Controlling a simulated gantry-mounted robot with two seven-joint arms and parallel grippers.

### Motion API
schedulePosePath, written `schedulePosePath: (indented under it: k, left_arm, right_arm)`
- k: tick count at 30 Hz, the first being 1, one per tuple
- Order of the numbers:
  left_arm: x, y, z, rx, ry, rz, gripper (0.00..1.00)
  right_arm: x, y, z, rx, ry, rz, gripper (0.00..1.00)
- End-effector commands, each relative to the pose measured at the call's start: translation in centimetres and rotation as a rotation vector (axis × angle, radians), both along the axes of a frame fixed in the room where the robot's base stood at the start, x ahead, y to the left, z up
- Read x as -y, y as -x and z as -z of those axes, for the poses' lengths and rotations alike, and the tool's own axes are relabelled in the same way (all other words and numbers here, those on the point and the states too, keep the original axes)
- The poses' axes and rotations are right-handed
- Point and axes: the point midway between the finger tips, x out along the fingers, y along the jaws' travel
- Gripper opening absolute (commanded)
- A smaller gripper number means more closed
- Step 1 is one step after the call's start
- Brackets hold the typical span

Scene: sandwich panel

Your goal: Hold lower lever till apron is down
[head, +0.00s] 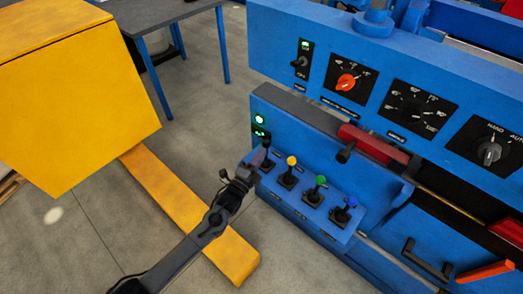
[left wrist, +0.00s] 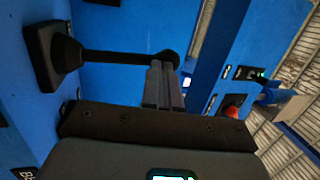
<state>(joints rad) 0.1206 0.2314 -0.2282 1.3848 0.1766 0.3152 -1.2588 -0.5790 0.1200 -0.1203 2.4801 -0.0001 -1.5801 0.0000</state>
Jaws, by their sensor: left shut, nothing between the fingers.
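A row of small levers stands on the ledge of the blue machine in the head view, with yellow (head: 291,161), green (head: 320,181) and blue (head: 351,202) knobs. The leftmost lever has a dark knob and is partly covered by my left gripper (head: 256,160). In the left wrist view, a black lever (left wrist: 115,57) runs from a square base to a round knob. My left gripper's fingers (left wrist: 164,85) are together, their tips at that knob; whether they touch it is unclear. The lever labels are unreadable, and I cannot make out the apron. My right gripper is out of view.
A control panel with a red knob (head: 347,82) and dark dials (head: 417,109) rises behind the levers. A yellow box (head: 75,95) and yellow beam (head: 190,210) stand left over open floor. Two green lamps (head: 259,119) are lit.

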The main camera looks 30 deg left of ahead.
Motion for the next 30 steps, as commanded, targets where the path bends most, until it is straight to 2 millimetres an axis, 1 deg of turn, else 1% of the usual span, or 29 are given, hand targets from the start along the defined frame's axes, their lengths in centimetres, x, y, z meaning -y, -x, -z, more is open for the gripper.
schedulePosePath:
  k: [1,2,6,12,15,21,30]
  left_arm:
    - [0.1,0.7,0.1,-0.004,0.000,0.003,0.00]
    - [0.1,1.0,0.2,-0.003,0.000,0.004,0.00]
    - [-0.1,3.8,0.8,-0.004,0.000,0.004,0.00]
    - [-0.5,7.3,1.8,-0.002,-0.001,0.004,0.00]
    - [-0.6,8.7,2.2,-0.002,0.000,0.004,0.00]
    - [-0.7,10.3,2.8,0.000,0.000,0.004,0.00]
    - [-0.8,10.7,2.9,0.001,0.000,0.004,0.00]
  right_arm:
    - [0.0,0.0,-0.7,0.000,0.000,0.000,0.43]
    - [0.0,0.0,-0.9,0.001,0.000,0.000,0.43]
    - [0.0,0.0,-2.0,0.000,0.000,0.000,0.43]
    - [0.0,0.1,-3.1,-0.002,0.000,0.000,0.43]
    - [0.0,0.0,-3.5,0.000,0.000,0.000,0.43]
    - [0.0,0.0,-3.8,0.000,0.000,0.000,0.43]
    - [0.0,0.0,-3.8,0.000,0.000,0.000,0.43]
